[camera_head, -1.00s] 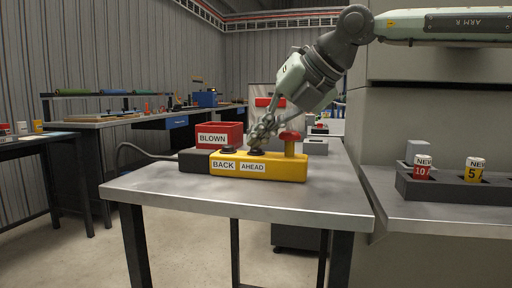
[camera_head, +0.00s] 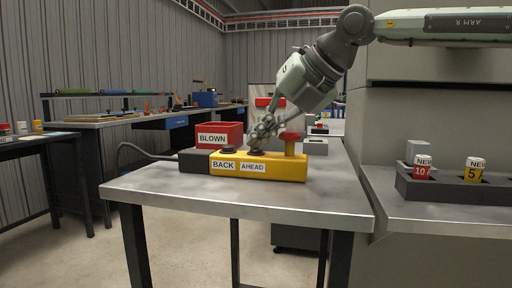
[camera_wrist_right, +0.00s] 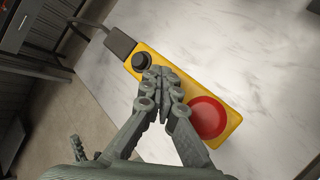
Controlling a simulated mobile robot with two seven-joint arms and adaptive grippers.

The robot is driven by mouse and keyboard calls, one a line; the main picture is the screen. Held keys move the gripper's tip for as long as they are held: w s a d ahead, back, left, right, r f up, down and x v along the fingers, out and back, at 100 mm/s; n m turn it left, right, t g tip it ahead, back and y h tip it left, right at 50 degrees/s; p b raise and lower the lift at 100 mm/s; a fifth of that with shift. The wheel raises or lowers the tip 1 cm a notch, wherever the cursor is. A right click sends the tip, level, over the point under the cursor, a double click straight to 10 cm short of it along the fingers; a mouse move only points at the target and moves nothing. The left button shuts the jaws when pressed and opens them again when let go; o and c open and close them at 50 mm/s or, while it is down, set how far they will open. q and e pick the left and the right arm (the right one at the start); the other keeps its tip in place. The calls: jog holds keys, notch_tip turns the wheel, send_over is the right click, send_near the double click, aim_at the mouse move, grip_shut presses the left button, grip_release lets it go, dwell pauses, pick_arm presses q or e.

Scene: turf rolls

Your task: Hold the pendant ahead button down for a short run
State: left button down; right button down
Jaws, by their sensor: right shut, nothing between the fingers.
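The yellow pendant (camera_head: 285,172) lies on the metal table, with labels BACK and AHEAD on its front side. Its black back button (camera_head: 228,149) stands clear at the left, and it also shows in the right wrist view (camera_wrist_right: 141,61). The red mushroom button (camera_head: 290,136) is at its right end. My right gripper (camera_head: 256,147) is shut and empty, its fingertips down at the ahead button (camera_head: 256,152). In the right wrist view the fingers (camera_wrist_right: 160,72) cover that button, so I cannot tell how far it is pressed. My left gripper is not in view.
The metal table (camera_head: 180,188) has free room in front of the pendant. A red bin (camera_head: 232,128) labelled BLOWN stands behind it. A grey rack (camera_head: 450,188) with labelled cylinders is at the right. A cable leaves the pendant's dark left end.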

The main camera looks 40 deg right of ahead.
aim_at(260, 150)
dwell(0.5)
jog(key=shift+r+p, duration=0.6)
jog(key=shift+r, duration=0.25)
jog(key=shift+r+p, duration=1.8)
jog(key=shift+r, duration=0.75)
jog(key=shift+f, duration=0.1)
